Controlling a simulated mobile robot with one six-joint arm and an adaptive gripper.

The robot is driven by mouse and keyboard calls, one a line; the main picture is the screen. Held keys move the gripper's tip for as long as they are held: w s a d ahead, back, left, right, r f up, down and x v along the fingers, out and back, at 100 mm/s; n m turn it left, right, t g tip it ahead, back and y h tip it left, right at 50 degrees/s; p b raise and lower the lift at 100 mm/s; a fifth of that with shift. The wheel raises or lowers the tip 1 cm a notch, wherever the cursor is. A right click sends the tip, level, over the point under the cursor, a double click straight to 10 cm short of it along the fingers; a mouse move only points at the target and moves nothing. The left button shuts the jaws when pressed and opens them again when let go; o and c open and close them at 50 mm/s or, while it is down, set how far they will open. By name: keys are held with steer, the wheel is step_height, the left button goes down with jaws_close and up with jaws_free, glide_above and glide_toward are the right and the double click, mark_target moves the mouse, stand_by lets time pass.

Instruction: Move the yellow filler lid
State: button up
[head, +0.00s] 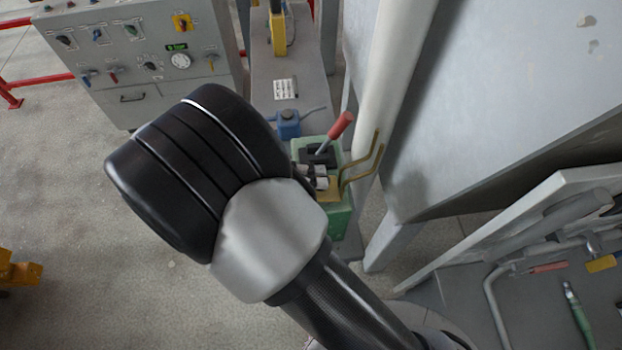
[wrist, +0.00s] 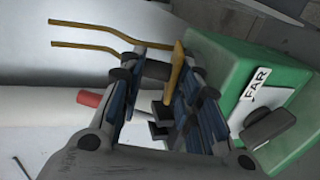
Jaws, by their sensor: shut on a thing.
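The yellow filler lid (head: 331,190) shows as a small tan-yellow plate at the green box (head: 339,220) in the head view. In the wrist view the lid (wrist: 178,68) stands nearly edge-on beside the right-hand finger. My gripper (head: 316,178) is at the top of the box, partly hidden by my dark wrist. In the wrist view my gripper (wrist: 155,98) has its blue-padded fingers apart, with a dark cylindrical piece between them by the lid. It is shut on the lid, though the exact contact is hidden. The green box (wrist: 225,65) carries a label reading FAR.
A red-handled lever (head: 340,126) rises from the box. Two bent brass rods (head: 362,165) stick out beside it, close to a pale post (head: 392,85). A grey control cabinet (head: 140,60) is at the upper left. Open floor lies left.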

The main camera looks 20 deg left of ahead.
stand_by(0.3)
steer(key=o, duration=0.9)
steer(key=shift+f, duration=0.1)
steer(key=v, duration=0.8)
steer(key=shift+f, duration=0.1)
stand_by(0.5)
